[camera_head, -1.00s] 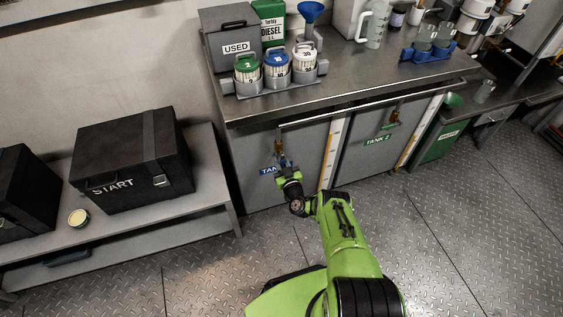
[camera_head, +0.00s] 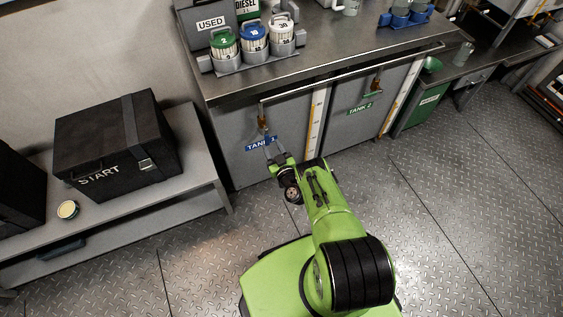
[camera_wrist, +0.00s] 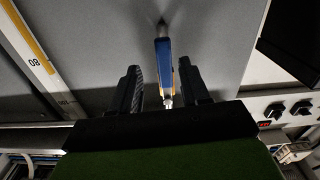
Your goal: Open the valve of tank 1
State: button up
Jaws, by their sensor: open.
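The tank 1 label (camera_head: 260,144) is a blue plate on the grey tank front in the head view. The tank 1 valve (camera_head: 262,121) shows as a small brass-coloured fitting above it, under a metal pipe. In the wrist view, the blue valve handle (camera_wrist: 164,66) points toward me between the two dark fingers of my gripper (camera_wrist: 163,88). The fingers are open, with a visible gap on both sides of the handle. In the head view, my gripper (camera_head: 272,150) is just in front of the label; its contact with the valve cannot be made out there.
The tank 2 valve (camera_head: 376,85) and its green label (camera_head: 360,109) are to the right, past a yellow-edged level scale (camera_head: 317,120). The countertop (camera_head: 300,80) overhangs the tanks. A low bench (camera_head: 205,185) with a black START case (camera_head: 115,148) stands left. The floor right is clear.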

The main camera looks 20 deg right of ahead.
jog(key=s+p, duration=0.1)
jog(key=s, duration=0.8)
jog(key=shift+s+d, duration=0.25)
jog(key=shift+s, duration=0.1)
